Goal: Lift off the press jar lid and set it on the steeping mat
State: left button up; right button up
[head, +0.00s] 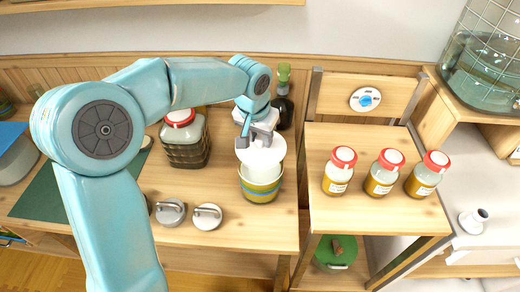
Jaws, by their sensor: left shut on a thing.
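My left gripper (259,133) is shut on the top of a white round lid (272,152), which I take for the press jar lid. The lid is over the press jar (261,193), a pot with yellow and teal bands. A white cylindrical part shows between the lid and the bands; I cannot tell whether the lid touches the jar. A dark green mat (38,199), probably the steeping mat, lies at the left of the table, partly behind my arm. My right gripper is not in view.
Two round weights or lids with handles (207,216) (170,211) stand left of the jar. A red-lidded glass jar (186,147) and a dark green-topped bottle (283,106) stand behind. Several red-capped jars (382,178) stand on a stand (368,222) at right.

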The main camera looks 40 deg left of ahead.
aim_at(259, 140)
pick_arm(q)
jog(key=shift+r+p, duration=1.7)
jog(key=shift+r, duration=0.75)
jog(key=shift+s+f, duration=0.1)
jog(key=shift+s, duration=0.1)
